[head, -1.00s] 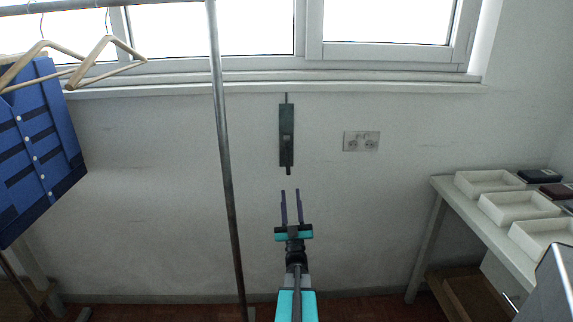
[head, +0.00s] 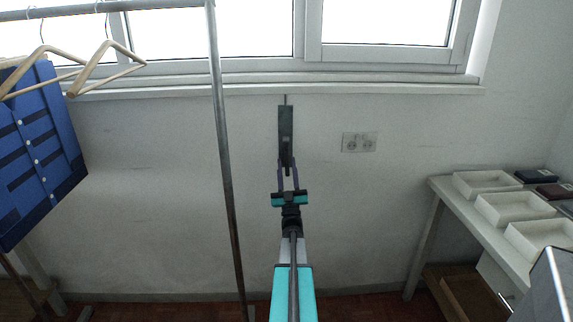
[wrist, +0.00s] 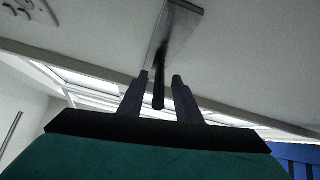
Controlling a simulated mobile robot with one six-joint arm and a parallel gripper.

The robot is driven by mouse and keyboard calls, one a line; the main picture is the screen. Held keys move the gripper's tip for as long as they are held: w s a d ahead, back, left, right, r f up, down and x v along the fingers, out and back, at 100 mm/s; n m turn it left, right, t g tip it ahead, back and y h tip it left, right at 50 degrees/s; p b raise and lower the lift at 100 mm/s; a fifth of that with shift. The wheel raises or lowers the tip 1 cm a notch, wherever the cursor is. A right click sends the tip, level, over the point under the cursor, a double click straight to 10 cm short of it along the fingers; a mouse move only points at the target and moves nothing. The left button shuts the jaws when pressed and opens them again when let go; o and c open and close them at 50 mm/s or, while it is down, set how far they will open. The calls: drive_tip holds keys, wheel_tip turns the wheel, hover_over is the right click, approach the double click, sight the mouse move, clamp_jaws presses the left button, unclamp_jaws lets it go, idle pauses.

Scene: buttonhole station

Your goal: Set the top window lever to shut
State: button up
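The window lever (head: 286,154) is a dark handle on a dark grey upright plate (head: 286,122) fixed to the wall below the window sill. In the head view the handle hangs downward along the plate. It also shows in the wrist view (wrist: 159,88) as a black bar between my fingers, with its plate (wrist: 178,28) behind it. My gripper (head: 288,172) is open, its two purple fingers on either side of the lever's lower end. In the wrist view a gap shows between the bar and each finger (wrist: 158,90).
A metal rail post (head: 224,150) stands left of my arm, with wooden hangers (head: 105,65) and a blue garment (head: 38,150) at far left. A wall socket (head: 359,142) is right of the plate. A table with white trays (head: 508,208) stands at right.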

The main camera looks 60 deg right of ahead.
drive_tip(key=shift+w+d+r, duration=0.2)
drive_tip(key=shift+r, duration=0.1)
clamp_jaws()
